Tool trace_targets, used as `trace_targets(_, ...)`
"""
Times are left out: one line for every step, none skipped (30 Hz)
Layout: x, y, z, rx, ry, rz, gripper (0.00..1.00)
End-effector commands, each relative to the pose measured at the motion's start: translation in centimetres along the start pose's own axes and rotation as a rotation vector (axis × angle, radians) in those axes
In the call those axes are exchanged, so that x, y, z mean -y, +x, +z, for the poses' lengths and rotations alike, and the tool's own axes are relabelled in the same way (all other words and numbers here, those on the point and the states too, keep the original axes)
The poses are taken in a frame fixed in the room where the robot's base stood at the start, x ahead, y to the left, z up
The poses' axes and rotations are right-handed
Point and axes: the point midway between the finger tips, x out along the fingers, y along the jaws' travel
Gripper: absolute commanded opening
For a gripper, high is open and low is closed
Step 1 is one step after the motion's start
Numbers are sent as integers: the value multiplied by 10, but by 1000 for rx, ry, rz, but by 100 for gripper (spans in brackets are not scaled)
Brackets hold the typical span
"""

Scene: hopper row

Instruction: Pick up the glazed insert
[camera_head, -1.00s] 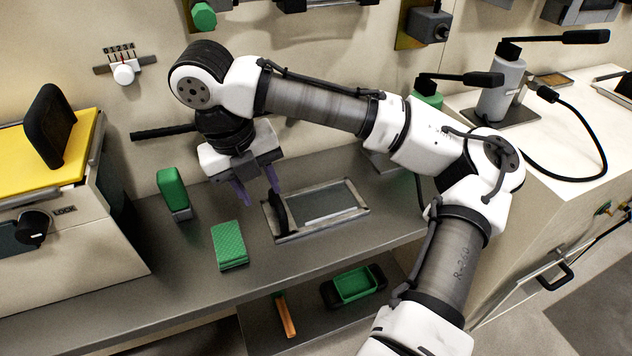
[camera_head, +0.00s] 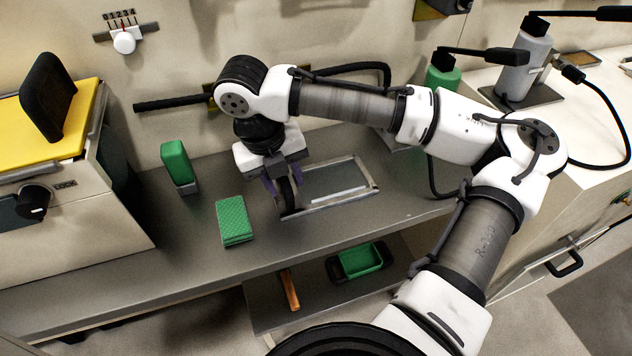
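The glazed insert (camera_head: 338,183) is a flat metal frame with a grey glass pane. It lies on the grey counter, right of centre, with an upright black handle (camera_head: 289,194) at its left end. My gripper (camera_head: 284,183) points down at this handle. Its purple fingers look spread, one on the left of the handle and one on the right, partly hidden by the gripper body. I cannot tell whether either finger touches the handle.
A green textured block (camera_head: 234,219) and a green-topped grey block (camera_head: 178,164) stand left of my gripper. A lower shelf holds a green tray (camera_head: 361,260) and an orange bar (camera_head: 289,290). A yellow-topped box (camera_head: 40,120) stands at far left.

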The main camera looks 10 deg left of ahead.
Motion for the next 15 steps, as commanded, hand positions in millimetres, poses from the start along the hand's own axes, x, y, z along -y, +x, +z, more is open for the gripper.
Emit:
trace_targets(0,0,0,0,0,0,37)
trace_targets(0,0,0,0,0,0,37)
trace_targets(0,0,0,0,0,0,37)
trace_targets(0,0,0,0,0,0,37)
trace_targets(0,0,0,0,0,0,36)
trace_targets(0,0,0,0,0,0,30)
trace_targets(0,0,0,0,0,0,27)
trace_targets(0,0,0,0,0,0,23)
trace_targets(0,0,0,0,0,0,17)
trace_targets(0,0,0,0,0,0,14)
trace_targets(0,0,0,0,0,0,10)
trace_targets(0,0,0,0,0,0,4)
trace_targets(0,0,0,0,0,0,0)
trace_targets(0,0,0,0,0,0,0)
trace_targets(0,0,0,0,0,0,0)
